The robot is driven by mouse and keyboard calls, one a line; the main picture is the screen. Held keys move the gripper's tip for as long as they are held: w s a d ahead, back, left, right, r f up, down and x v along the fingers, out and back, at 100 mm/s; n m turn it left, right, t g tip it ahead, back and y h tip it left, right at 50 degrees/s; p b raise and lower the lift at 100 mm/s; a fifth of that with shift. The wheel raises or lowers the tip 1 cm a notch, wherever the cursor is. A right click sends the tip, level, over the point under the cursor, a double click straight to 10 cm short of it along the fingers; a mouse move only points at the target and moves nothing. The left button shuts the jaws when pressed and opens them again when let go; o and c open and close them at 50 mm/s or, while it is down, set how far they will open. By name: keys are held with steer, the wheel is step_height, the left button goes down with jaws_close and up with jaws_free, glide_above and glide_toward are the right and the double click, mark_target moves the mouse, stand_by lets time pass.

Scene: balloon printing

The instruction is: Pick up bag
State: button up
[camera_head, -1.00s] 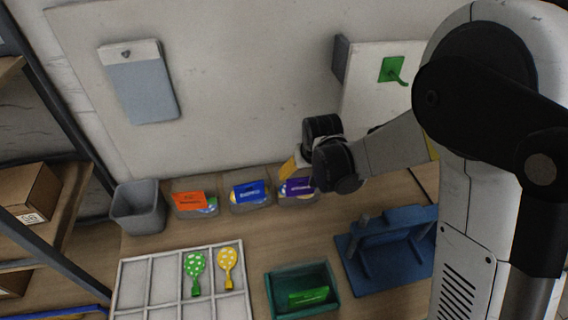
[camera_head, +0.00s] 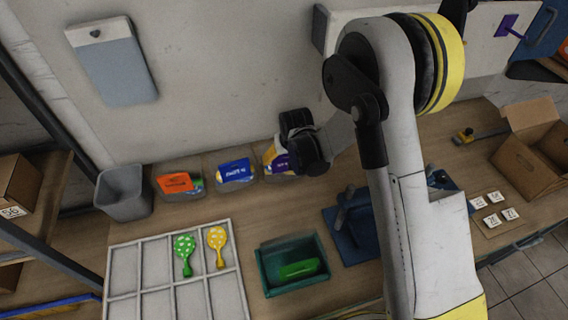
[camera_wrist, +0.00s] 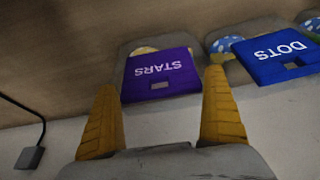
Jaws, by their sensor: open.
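A purple bag labelled STARS (camera_wrist: 160,75) lies between and just beyond my gripper's two yellow fingers in the wrist view, not gripped. My gripper (camera_wrist: 163,118) is open and empty. In the head view the purple bag (camera_head: 280,163) is partly hidden by my gripper (camera_head: 272,153). A blue bag labelled DOTS (camera_wrist: 275,55) sits beside it in the wrist view; the blue bag (camera_head: 235,171) also shows in the head view. An orange bag (camera_head: 175,183) is further left. The bags sit in clear bins along the back of the bench.
A grey bin (camera_head: 124,194) stands left of the bags. A white divided tray (camera_head: 125,262) holds a green and a yellow dotted balloon. A green tray (camera_head: 270,268) holds a green item, beside a blue stand (camera_head: 350,238). An open cardboard box (camera_head: 535,150) is far right.

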steer(key=c, duration=0.9)
steer(key=shift+o, duration=0.2)
steer(key=shift+r, duration=0.1)
